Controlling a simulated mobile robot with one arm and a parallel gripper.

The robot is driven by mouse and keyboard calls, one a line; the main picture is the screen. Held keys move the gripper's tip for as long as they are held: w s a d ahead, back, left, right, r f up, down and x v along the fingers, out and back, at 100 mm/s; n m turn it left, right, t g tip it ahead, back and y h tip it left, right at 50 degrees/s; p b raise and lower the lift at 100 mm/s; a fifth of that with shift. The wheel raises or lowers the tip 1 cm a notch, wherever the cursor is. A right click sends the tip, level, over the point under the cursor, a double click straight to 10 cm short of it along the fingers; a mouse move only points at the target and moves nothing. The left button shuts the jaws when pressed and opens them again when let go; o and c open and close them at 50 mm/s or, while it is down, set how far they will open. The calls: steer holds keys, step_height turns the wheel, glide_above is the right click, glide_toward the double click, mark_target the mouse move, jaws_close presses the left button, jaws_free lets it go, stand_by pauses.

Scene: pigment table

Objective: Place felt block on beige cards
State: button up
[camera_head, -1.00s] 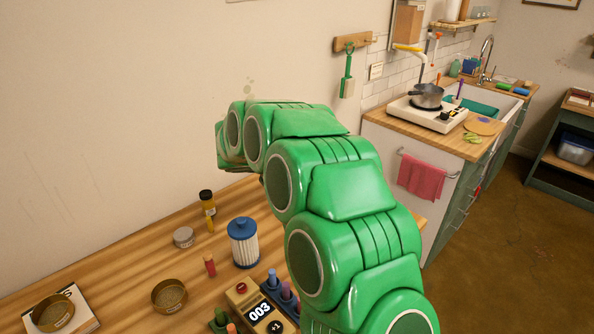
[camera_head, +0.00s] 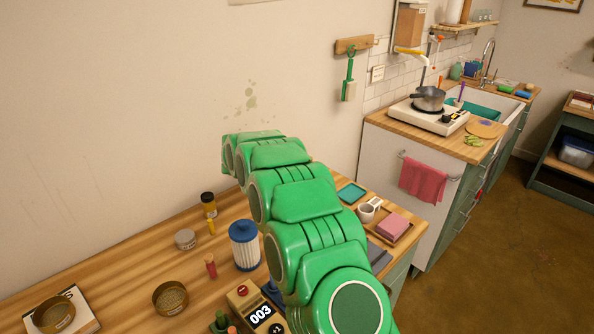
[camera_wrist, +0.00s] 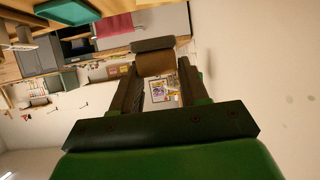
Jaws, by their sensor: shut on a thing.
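In the wrist view my gripper (camera_wrist: 157,72) is shut on a small block with a brown body and a dark grey layer, which appears to be the felt block (camera_wrist: 155,63). It is held between the fingertips, in the air. In the head view my green arm hides the gripper and the block.
A blue-capped filter (camera_head: 244,246), jars and brass sieves (camera_head: 170,298) stand left.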

steer(key=shift+w+a+f, duration=0.15)
steer(key=shift+w+f, duration=0.55)
steer(key=shift+f, duration=0.2)
steer(key=shift+w+a+f, duration=0.15)
steer(key=shift+w+f, duration=0.55)
steer(key=shift+f, duration=1.65)
steer(key=shift+f, duration=0.1)
steer(key=o, duration=1.1)
steer(key=shift+c, duration=0.2)
steer(key=v, duration=1.2)
steer(key=shift+w+r, duration=0.1)
steer(key=shift+r, duration=0.15)
